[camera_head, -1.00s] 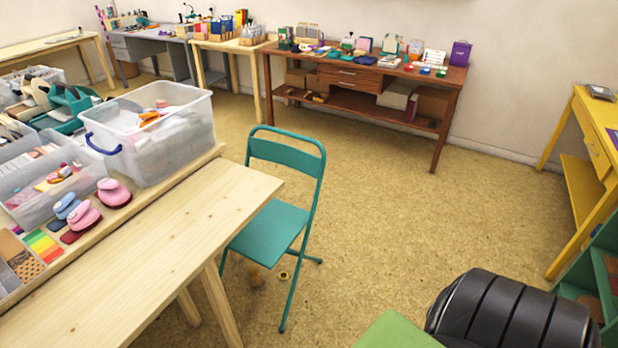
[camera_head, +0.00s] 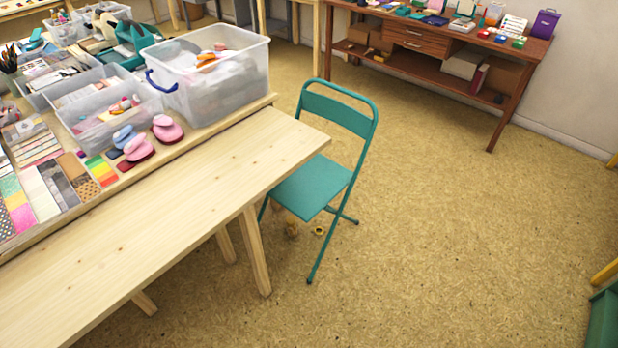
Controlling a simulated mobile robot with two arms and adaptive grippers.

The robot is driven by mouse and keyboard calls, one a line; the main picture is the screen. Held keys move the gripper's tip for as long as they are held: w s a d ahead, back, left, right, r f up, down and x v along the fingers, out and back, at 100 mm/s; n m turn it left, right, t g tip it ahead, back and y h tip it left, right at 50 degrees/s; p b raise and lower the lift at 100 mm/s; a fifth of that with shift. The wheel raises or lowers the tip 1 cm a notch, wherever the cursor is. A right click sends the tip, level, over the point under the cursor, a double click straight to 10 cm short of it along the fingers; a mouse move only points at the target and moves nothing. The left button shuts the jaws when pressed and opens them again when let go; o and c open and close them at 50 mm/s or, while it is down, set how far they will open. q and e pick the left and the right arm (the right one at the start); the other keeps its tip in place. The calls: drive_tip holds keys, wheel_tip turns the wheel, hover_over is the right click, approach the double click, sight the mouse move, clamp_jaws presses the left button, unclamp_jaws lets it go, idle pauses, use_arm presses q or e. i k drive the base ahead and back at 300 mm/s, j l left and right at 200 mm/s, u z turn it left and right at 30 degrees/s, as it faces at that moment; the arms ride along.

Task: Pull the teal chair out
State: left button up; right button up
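The teal folding chair (camera_head: 312,186) stands upright on the floor at the right end of the light wooden table (camera_head: 190,205). Its backrest (camera_head: 338,108) faces away to the upper right. The left part of its seat is hidden behind the table's corner, so the seat is partly tucked under. Neither of my grippers shows in the head view.
The table holds clear plastic bins (camera_head: 215,85), pink and blue punches (camera_head: 138,148) and colored sheets. A brown wooden desk (camera_head: 430,45) stands along the back wall. Small round items (camera_head: 318,230) lie under the chair. The floor (camera_head: 450,240) right of the chair is clear.

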sight(310, 189)
drive_tip(key=i+l+z, duration=0.6)
drive_tip(key=i+z, duration=0.15)
drive_tip(key=i+l+z, duration=0.1)
drive_tip(key=i+z, duration=0.25)
drive_tip(key=i, duration=0.15)
drive_tip(key=i+l, duration=0.1)
drive_tip(key=i, duration=0.45)
drive_tip(key=i+l, duration=0.15)
drive_tip(key=i, duration=0.4)
drive_tip(key=i+l, duration=0.1)
drive_tip(key=i, duration=0.45)
drive_tip(key=i+u, duration=0.25)
drive_tip(key=u, duration=0.25)
drive_tip(key=i+l+u, duration=0.15)
drive_tip(key=u, duration=0.3)
drive_tip(key=i+l+u, duration=0.3)
drive_tip(key=u, duration=0.2)
drive_tip(key=i+l+u, duration=0.2)
drive_tip(key=u, duration=0.25)
drive_tip(key=l, duration=0.1)
